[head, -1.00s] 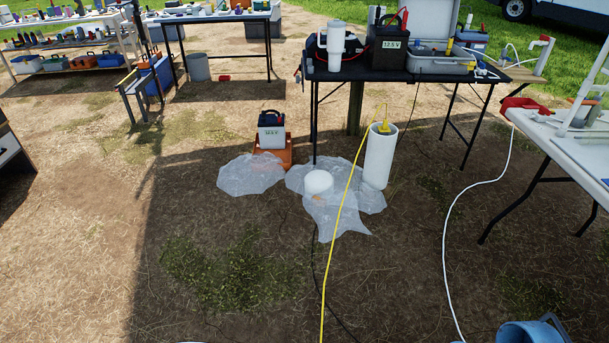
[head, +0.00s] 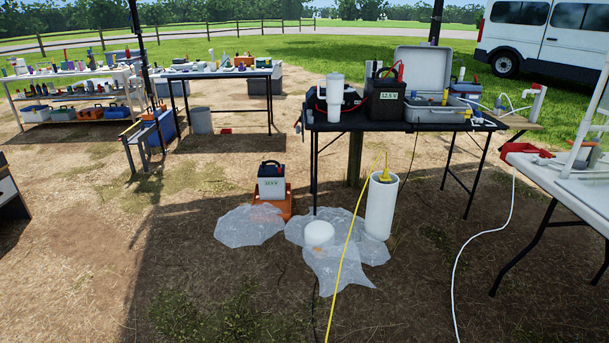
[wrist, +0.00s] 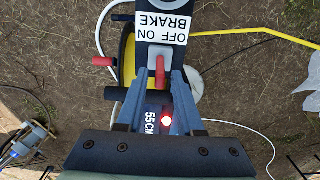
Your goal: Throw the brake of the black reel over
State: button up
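The black reel (wrist: 155,8) shows only in the wrist view, from close up. Its dark panel carries a white label (wrist: 161,28) with the words BRAKE, OFF and ON, upside down in the picture. The red brake lever (wrist: 160,72) stands on a light grey plate just below the label. My gripper (wrist: 161,77) is open, with one blue finger on each side of the lever. I cannot tell whether either finger touches it. Part of the reel's yellow and white drum shows behind the panel. The reel is not in the head view.
A red-handled crank (wrist: 103,61) sticks out left of the panel. Yellow tape (head: 345,255) runs from a white standing pipe (head: 381,205) towards me. Plastic sheets (head: 248,225) lie on the ground. A black table (head: 360,126) stands behind, and a white table (head: 565,185) at right.

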grip_shut()
jog(key=shift+s+f+t+p, duration=0.2)
jog(key=shift+s+t+p, duration=0.15)
jog(key=shift+s, duration=0.35)
jog(key=shift+s+f+t+p, duration=0.25)
jog(key=shift+s+t, duration=0.15)
jog(key=shift+s, duration=0.3)
jog(key=shift+s+f+t+p, duration=0.15)
jog(key=shift+s+t+p, duration=0.2)
jog(key=shift+s, duration=0.35)
jog(key=shift+s+f+t+b, duration=0.6)
jog(key=shift+s+f, duration=0.2)
jog(key=shift+s, duration=0.25)
jog(key=shift+o, duration=1.5)
grip_release()
jog(key=shift+w, duration=0.1)
